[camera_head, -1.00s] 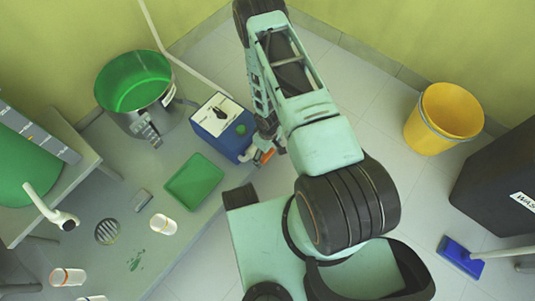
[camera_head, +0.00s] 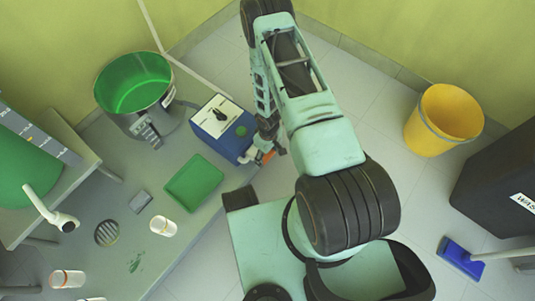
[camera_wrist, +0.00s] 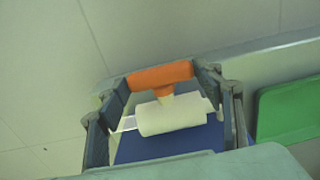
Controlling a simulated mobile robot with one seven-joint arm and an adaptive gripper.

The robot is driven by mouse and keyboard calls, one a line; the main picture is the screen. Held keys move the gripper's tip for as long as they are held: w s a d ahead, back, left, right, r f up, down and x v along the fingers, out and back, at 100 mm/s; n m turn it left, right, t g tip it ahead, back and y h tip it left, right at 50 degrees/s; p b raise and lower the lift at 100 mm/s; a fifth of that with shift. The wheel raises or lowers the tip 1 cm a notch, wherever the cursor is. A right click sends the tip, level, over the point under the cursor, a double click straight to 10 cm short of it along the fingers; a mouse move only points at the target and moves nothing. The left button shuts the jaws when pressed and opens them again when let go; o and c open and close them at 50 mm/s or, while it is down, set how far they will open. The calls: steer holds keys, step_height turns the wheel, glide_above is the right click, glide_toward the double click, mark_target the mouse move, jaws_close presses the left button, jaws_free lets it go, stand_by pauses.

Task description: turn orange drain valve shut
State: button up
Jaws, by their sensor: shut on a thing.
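The orange drain valve handle (camera_wrist: 160,75) lies between the fingertips of my gripper (camera_wrist: 161,77) in the wrist view. My gripper is shut on it, with one finger at each end. The handle sits on a short orange stem above a white valve body (camera_wrist: 172,116). It looks roughly in line with that body in this view. In the head view the orange handle (camera_head: 268,156) shows only as a small patch by my gripper (camera_head: 267,143), beside the blue box (camera_head: 222,128). My arm hides part of the valve there.
A green tray (camera_head: 194,183) lies on the grey bench (camera_head: 190,225) near the blue box. A steel pot with green contents (camera_head: 137,88) stands behind. A yellow bucket (camera_head: 444,120) is on the floor at right.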

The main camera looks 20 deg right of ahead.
steer(key=shift+w+d+f+g+y, duration=0.1)
steer(key=shift+w+d+g+y, duration=0.1)
steer(key=shift+g+y, duration=0.55)
steer(key=shift+w+d+f+g+y, duration=0.15)
steer(key=shift+g+y, duration=0.3)
steer(key=shift+y, duration=0.6)
steer(key=shift+w+d+f+g+y, duration=0.1)
steer(key=shift+d+g+y, duration=0.05)
steer(key=shift+g+y, duration=0.5)
steer(key=shift+w+d+g+y, duration=0.15)
steer(key=shift+g+y, duration=0.3)
steer(key=shift+y, duration=0.6)
steer(key=o, duration=1.2)
steer(key=shift+c, duration=0.2)
steer(key=v, duration=1.2)
steer(key=shift+w+f, duration=0.15)
